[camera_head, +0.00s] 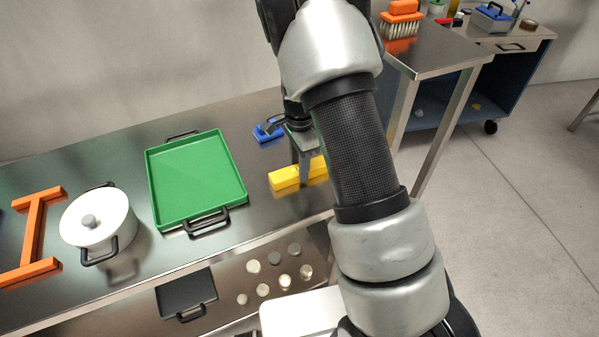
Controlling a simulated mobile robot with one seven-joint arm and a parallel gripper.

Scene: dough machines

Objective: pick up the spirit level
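A yellow bar, which looks like the spirit level (285,179), lies on the steel table to the right of the green tray. Its right end is partly hidden behind my arm. My gripper (304,176) points down at the yellow bar, with a grey finger in front of it or against it. I cannot tell whether the finger touches the bar. The second finger and the gap between the fingers are not clear, as my arm covers much of that area.
The green tray (160,207) with black handles stands left of the bar. A blue object (262,135) lies behind my gripper. A white pot (78,232) and an orange frame (34,232) stand at the left. A second table (440,52) holding a brush stands at the back right.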

